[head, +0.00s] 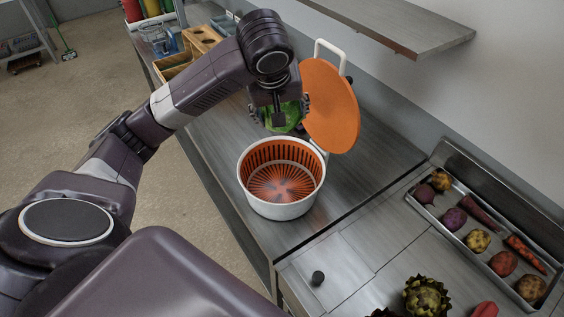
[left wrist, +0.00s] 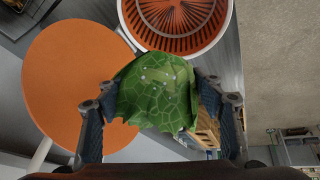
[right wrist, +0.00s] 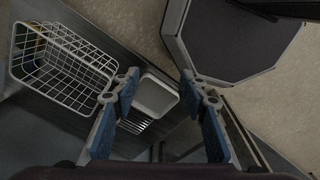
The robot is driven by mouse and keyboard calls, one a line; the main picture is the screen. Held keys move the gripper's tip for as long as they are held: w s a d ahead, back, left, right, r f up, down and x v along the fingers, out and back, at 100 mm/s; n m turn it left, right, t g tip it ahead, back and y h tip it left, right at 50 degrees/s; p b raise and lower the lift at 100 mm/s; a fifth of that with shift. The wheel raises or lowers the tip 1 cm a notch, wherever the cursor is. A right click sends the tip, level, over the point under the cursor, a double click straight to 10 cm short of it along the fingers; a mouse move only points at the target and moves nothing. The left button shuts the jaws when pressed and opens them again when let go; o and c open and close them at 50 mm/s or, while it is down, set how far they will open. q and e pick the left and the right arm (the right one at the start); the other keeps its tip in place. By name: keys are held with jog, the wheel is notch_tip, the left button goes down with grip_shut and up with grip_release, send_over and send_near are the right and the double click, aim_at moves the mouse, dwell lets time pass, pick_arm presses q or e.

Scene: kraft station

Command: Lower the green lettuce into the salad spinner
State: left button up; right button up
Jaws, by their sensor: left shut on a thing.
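The salad spinner (head: 283,206) is a white bowl with an orange slotted basket, and it stands on the steel counter. Its basket looks empty. Its orange lid (head: 331,108) stands raised behind it, and it fills the left of the left wrist view (left wrist: 75,90). My left gripper (head: 280,112) is shut on the green lettuce (left wrist: 160,92), with a finger on each side. The lettuce is held above the counter, behind the spinner bowl and beside the lid, partly hidden by my arm in the head view. My right gripper (right wrist: 160,108) is open and empty, away from the spinner.
A metal tray (head: 424,206) of root vegetables lies at the right. An artichoke (head: 426,296) is at the front. A wooden caddy (head: 203,38) stands at the far end of the counter. A steel shelf (head: 390,22) hangs above. A wire basket (right wrist: 62,62) shows in the right wrist view.

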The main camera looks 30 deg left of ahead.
aim_at(280, 129)
pick_arm(q)
jog(key=shift+w+a+r, duration=0.2)
jog(key=shift+r, duration=0.3)
jog(key=shift+f, duration=0.1)
jog(key=f, duration=0.5)
jog(key=shift+s+d, duration=0.1)
jog(key=shift+s, duration=0.3)
notch_tip(280, 129, down, 4)
jog(key=shift+w+f, duration=0.15)
pick_arm(e)
jog(key=shift+w+r, duration=0.2)
jog(key=shift+w, duration=0.1)
pick_arm(q)
jog(key=shift+w, duration=0.2)
pick_arm(e)
jog(key=shift+a, duration=0.2)
pick_arm(q)
jog(key=shift+w, duration=0.2)
pick_arm(e)
jog(key=shift+s+a, duration=0.1)
jog(key=shift+s, duration=0.1)
pick_arm(q)
jog(key=shift+f, duration=0.1)
pick_arm(e)
jog(key=shift+f, duration=0.1)
